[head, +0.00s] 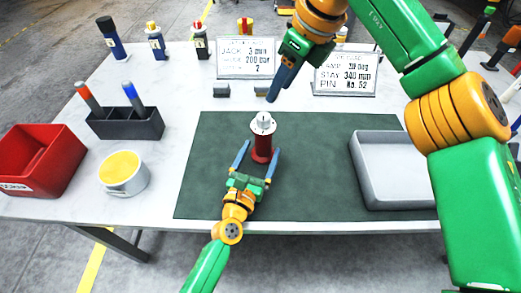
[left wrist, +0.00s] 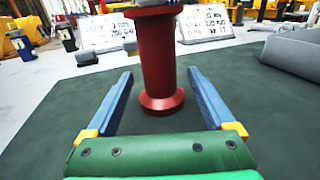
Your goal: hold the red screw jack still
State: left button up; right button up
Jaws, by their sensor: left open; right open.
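The red screw jack (head: 262,146) stands upright on the dark green mat (head: 215,170), with a pale metal top. In the left wrist view the red jack (left wrist: 161,60) rises between and just beyond my blue fingers; its top is cut off. My left gripper (head: 257,162) is open, its fingers pointing at the jack from the near side, one to each side. The fingers show gaps to the jack in the left wrist view (left wrist: 160,92). My right gripper (head: 275,88) is above and behind the jack, pointing down; the gap between its fingers is hard to see.
A grey tray (head: 360,175) lies at the mat's right. Two printed signs (head: 245,72) (head: 345,88) and small grey blocks (head: 221,90) are behind. The mat left of the jack is clear.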

pick_arm(q)
jog(key=shift+w+d, duration=0.15)
jog(key=shift+w, duration=0.5)
grip_shut()
pick_arm(e)
jog(key=o, duration=0.3)
jog(key=shift+a+r, duration=0.15)
jog(key=shift+a, duration=0.05)
jog(key=s+a+r+n+y, duration=0.4)
jog(key=s+a+n+y, duration=0.3)
jog(key=y, duration=0.3)
jog(key=m+t+h, duration=0.4)
jog(key=m+t, duration=0.4)
jog(key=m, duration=0.2)
send_near(266, 118)
jog(key=x, duration=1.1)
